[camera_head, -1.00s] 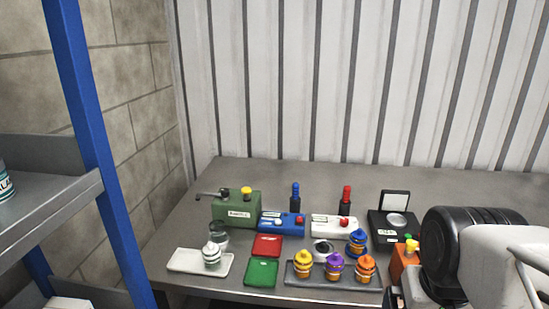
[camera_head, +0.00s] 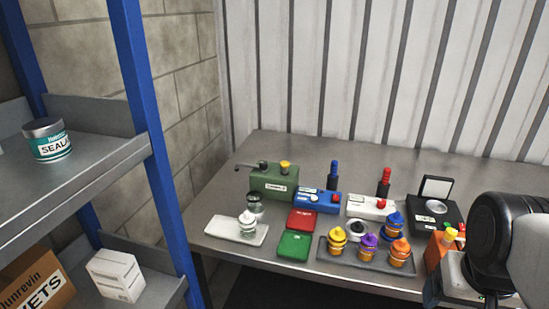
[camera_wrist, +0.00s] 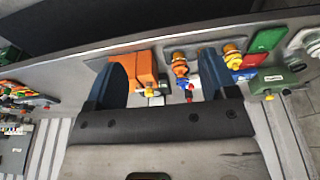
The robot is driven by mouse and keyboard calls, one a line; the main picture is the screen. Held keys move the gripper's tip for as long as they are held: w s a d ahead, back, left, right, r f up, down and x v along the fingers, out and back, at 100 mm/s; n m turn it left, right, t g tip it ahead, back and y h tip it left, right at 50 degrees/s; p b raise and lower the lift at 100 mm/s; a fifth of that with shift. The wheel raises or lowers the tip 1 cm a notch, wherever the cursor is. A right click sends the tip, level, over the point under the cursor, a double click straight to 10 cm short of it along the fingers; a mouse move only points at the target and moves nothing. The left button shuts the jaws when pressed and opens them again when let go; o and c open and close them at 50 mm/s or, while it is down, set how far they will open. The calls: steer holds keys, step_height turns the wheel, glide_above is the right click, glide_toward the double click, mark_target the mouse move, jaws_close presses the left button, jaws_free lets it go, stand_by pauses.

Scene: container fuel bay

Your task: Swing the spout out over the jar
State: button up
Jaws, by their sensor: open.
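A green box (camera_head: 273,184) with a white label and a yellow knob (camera_head: 285,166) stands at the back left of the bench. Its dark spout (camera_head: 246,167) sticks out from the top toward the left. A clear glass jar (camera_head: 255,204) stands just in front of the box; the spout's tip is left of the jar, not above it. The green box also shows at the right of the wrist view (camera_wrist: 278,79). My gripper (camera_wrist: 164,82) is open and empty, its fingers apart above the bench, far from the spout. Its fingertips are not clear in the head view.
A white tray (camera_head: 226,231) holds a white-topped pot. Red (camera_head: 302,219) and green (camera_head: 294,245) trays, blue (camera_head: 317,201) and white (camera_head: 370,207) switch boxes, a grey tray (camera_head: 345,257) of coloured pots and a black scale (camera_head: 422,212) crowd the bench. A shelf (camera_head: 80,165) stands left.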

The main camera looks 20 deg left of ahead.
steer(key=shift+w+a+r, duration=0.1)
steer(key=shift+w+r, duration=0.05)
steer(key=shift+w, duration=0.1)
steer(key=shift+c, duration=1.1)
steer(key=w+a+r, duration=0.1)
steer(key=w+a, duration=0.1)
steer(key=w, duration=0.2)
steer(key=w+a+r+m, duration=0.1)
steer(key=w+a+r, duration=0.1)
steer(key=w, duration=0.3)
steer(key=w+a+r+m, duration=0.1)
steer(key=w+a+r, duration=0.1)
steer(key=w, duration=0.3)
steer(key=shift+w+a+r+g, duration=0.1)
steer(key=shift+w+r+g, duration=0.15)
steer(key=shift+g, duration=0.05)
steer(key=shift+c, duration=0.6)
steer(key=m+g, duration=0.2)
steer(key=m, duration=0.5)
glide_above(264, 162)
steer(key=f, duration=0.5)
steer(key=d+f, duration=0.1)
steer(key=f, duration=0.1)
steer(key=shift+s+f, duration=0.3)
steer(key=shift+f, duration=0.05)
steer(key=shift+w+a+f, duration=0.15)
steer(key=shift+a+f, duration=0.1)
steer(key=shift+a, duration=0.35)
steer(key=shift+f, duration=3.9)
